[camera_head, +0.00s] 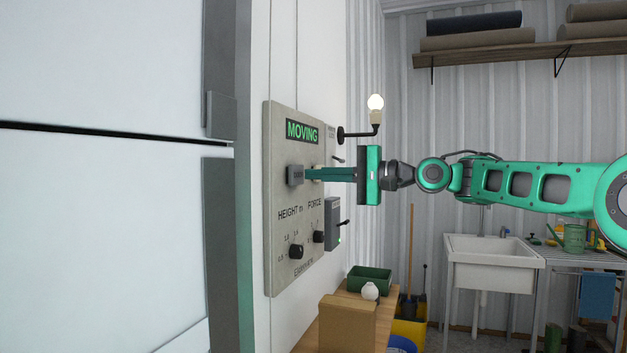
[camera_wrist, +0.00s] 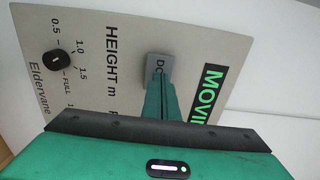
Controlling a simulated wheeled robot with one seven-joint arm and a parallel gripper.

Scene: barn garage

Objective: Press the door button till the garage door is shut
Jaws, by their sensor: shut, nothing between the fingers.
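The control panel (camera_head: 283,240) is a beige plate on the wall, with a lit green "MOVING" display (camera_head: 302,132). The door button (camera_head: 295,176) is a grey block on the panel, below the display. My gripper (camera_head: 308,174) is shut and empty, its fingertips at the button and appearing to touch it. In the wrist view the fingertips cover part of the button (camera_wrist: 154,66) and its lettering. The garage door (camera_head: 100,210) is the white panelled surface at left, with a dark gap line between panels; its lower edge is not clearly seen.
The panel also has a height knob (camera_head: 296,251) and a force knob (camera_head: 318,236). A grey switch box (camera_head: 332,222) with a lever sits to its right. A lamp (camera_head: 375,103) juts from the wall above my gripper. A cardboard box (camera_head: 346,325) stands below on a bench.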

